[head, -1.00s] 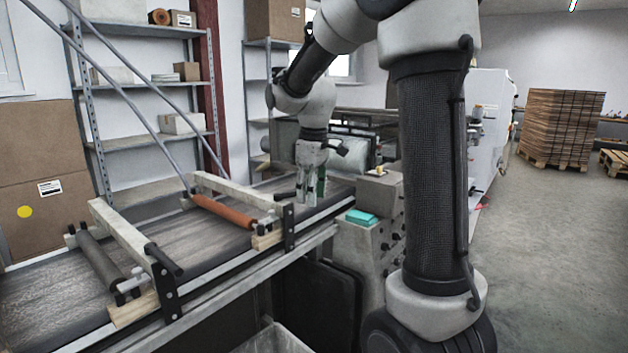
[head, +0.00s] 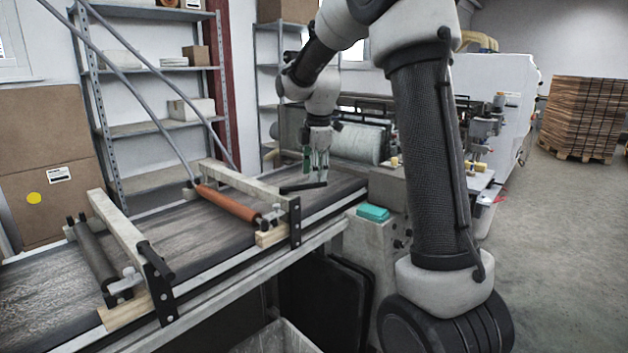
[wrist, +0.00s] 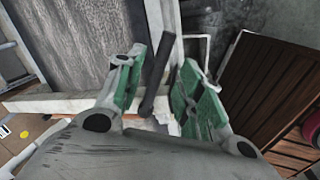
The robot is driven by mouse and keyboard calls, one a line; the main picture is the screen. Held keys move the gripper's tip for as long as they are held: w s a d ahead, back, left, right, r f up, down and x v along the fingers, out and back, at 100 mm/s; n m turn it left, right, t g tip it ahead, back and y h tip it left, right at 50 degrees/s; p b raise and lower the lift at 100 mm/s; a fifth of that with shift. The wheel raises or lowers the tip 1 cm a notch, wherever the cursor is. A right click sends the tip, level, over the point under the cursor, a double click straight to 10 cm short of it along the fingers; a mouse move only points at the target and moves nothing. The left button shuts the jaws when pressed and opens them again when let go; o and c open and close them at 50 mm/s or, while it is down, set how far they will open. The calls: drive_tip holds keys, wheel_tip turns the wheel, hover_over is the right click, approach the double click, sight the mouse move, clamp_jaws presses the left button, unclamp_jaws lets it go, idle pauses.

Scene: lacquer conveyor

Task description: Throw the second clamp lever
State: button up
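The second clamp lever (head: 303,187) is a black bar at the near end of the farther clamp frame, by its upright black plate (head: 295,222). In the head view it lies nearly level. My gripper (head: 317,172) points down just above the lever's right end. In the wrist view the black lever (wrist: 153,88) runs between the two green-padded fingers of my gripper (wrist: 163,60). The fingers are apart, with gaps showing beside the bar. The farther frame carries an orange roller (head: 227,203).
The nearer clamp frame (head: 117,229) has a dark roller (head: 97,250) and its own black lever (head: 157,260). A machine with a teal item (head: 372,213) stands right of the conveyor (head: 205,235). Shelves (head: 160,128) stand behind; open floor lies at right.

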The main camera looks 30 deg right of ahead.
sight(303, 187)
drive_tip(key=shift+w+f, duration=0.2)
drive_tip(key=shift+f, duration=0.65)
drive_tip(key=shift+w+f, duration=0.15)
drive_tip(key=shift+f, duration=0.65)
clamp_jaws()
